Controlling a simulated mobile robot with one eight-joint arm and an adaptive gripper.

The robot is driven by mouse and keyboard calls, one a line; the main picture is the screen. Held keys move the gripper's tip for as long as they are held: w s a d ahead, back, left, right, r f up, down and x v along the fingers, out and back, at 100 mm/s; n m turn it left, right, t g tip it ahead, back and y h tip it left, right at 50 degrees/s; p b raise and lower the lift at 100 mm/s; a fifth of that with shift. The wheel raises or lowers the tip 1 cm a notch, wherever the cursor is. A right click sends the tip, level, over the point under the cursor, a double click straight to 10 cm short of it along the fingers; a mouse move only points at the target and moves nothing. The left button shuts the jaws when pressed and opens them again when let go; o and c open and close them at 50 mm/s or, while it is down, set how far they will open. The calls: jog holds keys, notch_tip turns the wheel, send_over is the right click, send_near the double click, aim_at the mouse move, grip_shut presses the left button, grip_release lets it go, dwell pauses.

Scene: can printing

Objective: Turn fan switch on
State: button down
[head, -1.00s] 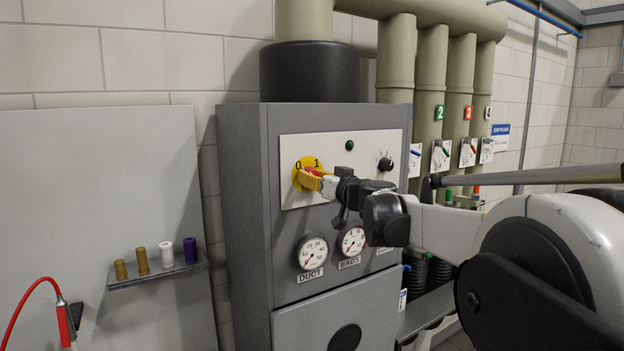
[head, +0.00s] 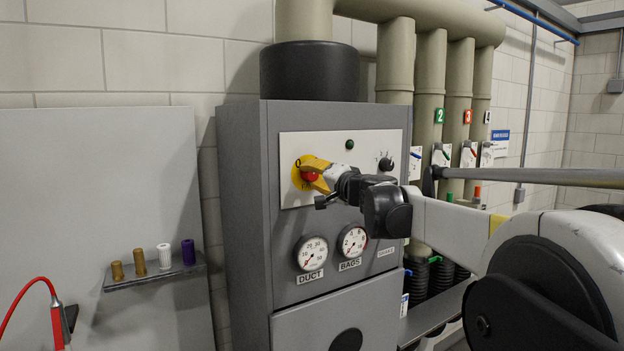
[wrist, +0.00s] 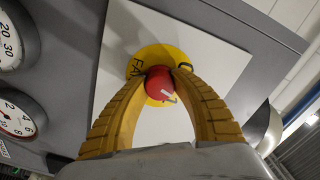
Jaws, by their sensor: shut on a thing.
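The fan switch is a red knob (head: 311,176) on a round yellow plate (head: 297,181), on the white panel of a grey cabinet. In the wrist view the red knob (wrist: 158,80) sits between my yellow fingertips, which touch it from both sides. A white mark shows on the knob's face. My gripper (head: 314,171) is shut on the knob. In the wrist view the yellow plate (wrist: 157,55) carries FAN lettering and a 0, partly covered by the fingers. In the head view the 0 shows and my gripper hides the 1 side.
A small dark green lamp (head: 349,144) and a black selector knob (head: 386,164) are on the same panel. The DUCT gauge (head: 311,253) and BAGS gauge (head: 352,241) are below. A small shelf (head: 150,277) with several spools is at the left.

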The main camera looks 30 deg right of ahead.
jog(key=m+b, duration=0.1)
jog(key=m, duration=0.5)
jog(key=shift+m, duration=0.3)
dwell(0.4)
jog(key=c, duration=1)
grip_release()
jog(key=s, duration=1.2)
jog(key=shift+d, duration=0.45)
